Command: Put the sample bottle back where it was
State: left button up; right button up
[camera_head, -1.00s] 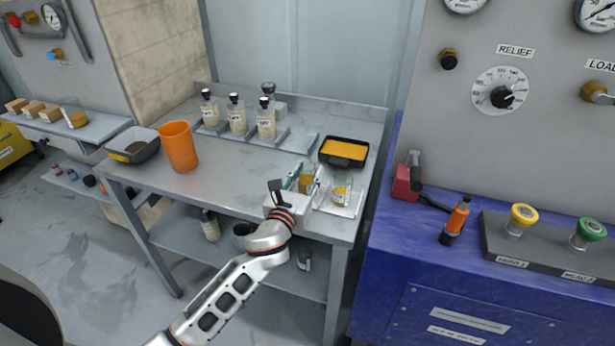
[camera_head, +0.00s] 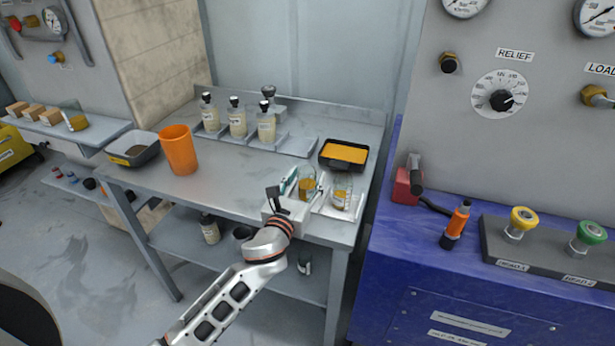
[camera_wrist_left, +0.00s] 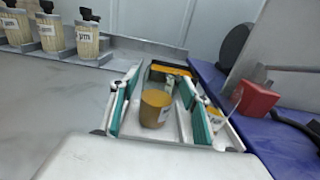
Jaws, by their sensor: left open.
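Three pale-filled, black-capped sample bottles, at left (camera_head: 209,112), middle (camera_head: 237,118) and right (camera_head: 266,122), stand upright in a row at the back of the grey table. They show at the upper left of the left wrist view (camera_wrist_left: 88,40). Beside them is an empty stretch of tray (camera_head: 298,144). My left gripper (camera_head: 304,186) is open at the table's front right, its green-padded fingers on either side of an amber-filled glass jar (camera_wrist_left: 154,106). I cannot tell whether they touch it. A second, labelled amber jar (camera_head: 342,192) stands just to the right. My right gripper is out of view.
A black tray with orange contents (camera_head: 344,153) lies behind the jars. An orange cup (camera_head: 179,150) and a grey bin (camera_head: 133,148) stand at the left. The table's middle is clear. A blue cabinet (camera_head: 450,310) with a red-based lever (camera_head: 404,184) borders the right.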

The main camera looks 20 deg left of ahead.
pick_arm(q)
jog(key=s, duration=1.1)
jog(key=shift+a, duration=0.15)
jog(key=s+a+f+n+g+y, duration=0.2)
jog(key=s+a+f+n+g, duration=0.25)
jog(key=s+n, duration=0.4)
jog(key=s+a+f+n+g+y, duration=0.1)
jog(key=s+a+f+n+g, duration=0.2)
jog(key=s+a+n, duration=0.55)
jog(key=s+a+f+n+g+y, duration=0.25)
jog(key=s+f+n, duration=0.2)
jog(key=n, duration=0.75)
jog(key=w+d+f+n+t+h, duration=0.1)
jog(key=d+f+n+t+h, duration=0.1)
jog(key=d+f+h, duration=0.5)
jog(key=shift+d+f+n+t+h, duration=0.45)
jog(key=shift+d+f, duration=2.95)
jog(key=shift+d, duration=0.85)
